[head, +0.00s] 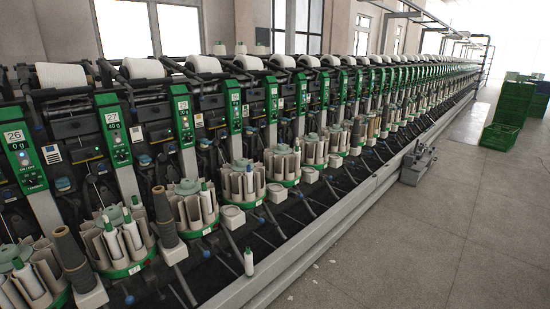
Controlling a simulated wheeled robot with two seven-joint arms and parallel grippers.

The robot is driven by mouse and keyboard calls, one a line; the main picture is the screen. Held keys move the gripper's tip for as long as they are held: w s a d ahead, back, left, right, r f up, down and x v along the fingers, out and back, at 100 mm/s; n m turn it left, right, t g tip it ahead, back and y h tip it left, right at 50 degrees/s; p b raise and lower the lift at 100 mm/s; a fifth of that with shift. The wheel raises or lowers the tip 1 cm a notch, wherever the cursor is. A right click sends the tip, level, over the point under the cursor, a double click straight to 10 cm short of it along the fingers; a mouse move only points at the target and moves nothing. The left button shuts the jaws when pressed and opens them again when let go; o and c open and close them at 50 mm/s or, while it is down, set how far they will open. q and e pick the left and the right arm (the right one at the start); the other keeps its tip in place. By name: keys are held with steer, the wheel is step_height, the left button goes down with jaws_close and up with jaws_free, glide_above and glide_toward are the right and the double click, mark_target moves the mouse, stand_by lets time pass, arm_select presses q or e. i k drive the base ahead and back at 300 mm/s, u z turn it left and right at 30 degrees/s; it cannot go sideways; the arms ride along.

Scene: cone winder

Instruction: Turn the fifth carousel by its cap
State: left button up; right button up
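A row of carousels runs along the winder, each with a green base ring, upright beige tubes and a pale green cap on top. The nearest carousel (30,278) is cut by the lower left edge. Further along are a second carousel (134,248), a third carousel (190,206) and several more, such as one (242,183) near the middle and a smaller one (282,166) beyond it. Counted from the left edge, that smaller one is the fifth; no readable number confirms this. Some tubes hold white bobbins with green tips. Neither gripper is in view.
A white bobbin (249,262) stands on the machine's front ledge. A dark grey cone (72,258) stands between the nearest carousels. A grey rail (330,233) edges the machine. A small metal unit (418,163) sits against it. Green crates (512,105) stand far right.

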mark_target(280, 162)
steer(key=z, duration=0.45)
steer(key=i, duration=1.95)
steer(key=z, duration=0.5)
